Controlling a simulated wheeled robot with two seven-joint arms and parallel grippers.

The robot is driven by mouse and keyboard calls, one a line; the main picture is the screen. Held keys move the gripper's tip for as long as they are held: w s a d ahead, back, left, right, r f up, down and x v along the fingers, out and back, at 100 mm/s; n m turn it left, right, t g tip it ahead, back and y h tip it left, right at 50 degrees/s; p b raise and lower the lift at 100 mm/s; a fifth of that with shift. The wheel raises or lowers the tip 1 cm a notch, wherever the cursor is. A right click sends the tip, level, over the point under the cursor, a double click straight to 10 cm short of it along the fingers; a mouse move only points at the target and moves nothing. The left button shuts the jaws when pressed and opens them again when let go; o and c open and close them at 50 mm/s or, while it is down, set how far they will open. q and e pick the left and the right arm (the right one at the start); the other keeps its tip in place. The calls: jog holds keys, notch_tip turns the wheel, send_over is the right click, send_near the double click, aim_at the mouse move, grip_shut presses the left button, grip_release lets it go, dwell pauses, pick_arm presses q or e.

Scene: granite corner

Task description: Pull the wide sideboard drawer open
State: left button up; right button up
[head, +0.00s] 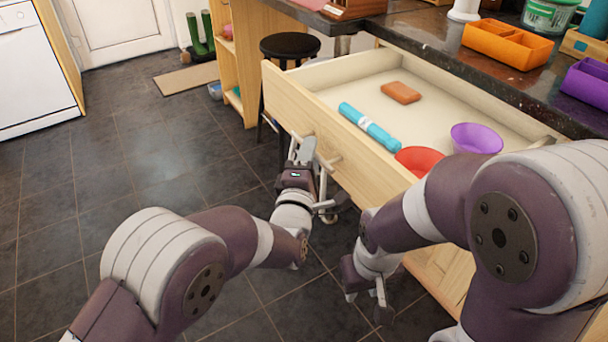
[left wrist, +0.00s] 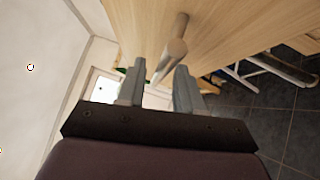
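The wide wooden sideboard drawer (head: 362,172) stands far out from under the dark counter in the head view, with its inside showing. Its bar handle (head: 328,161) is on the front panel. My left gripper (head: 306,152) is at the handle. In the left wrist view the handle (left wrist: 174,45) reaches between the two parted fingers (left wrist: 160,85), with a gap visible beside it; the drawer front (left wrist: 225,30) lies beyond. My right gripper (head: 366,290) hangs low in front of the sideboard, fingers apart and empty, away from the drawer.
The drawer holds a teal cylinder (head: 369,126), a brown block (head: 401,92), a purple bowl (head: 477,138) and a red bowl (head: 418,160). A black stool (head: 290,45) stands by the drawer's far side. An orange tray (head: 507,43) sits on the counter.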

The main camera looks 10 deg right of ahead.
pick_arm(q)
jog(key=v, duration=1.1)
jog(key=shift+b, duration=0.3)
jog(key=shift+s+a, duration=0.1)
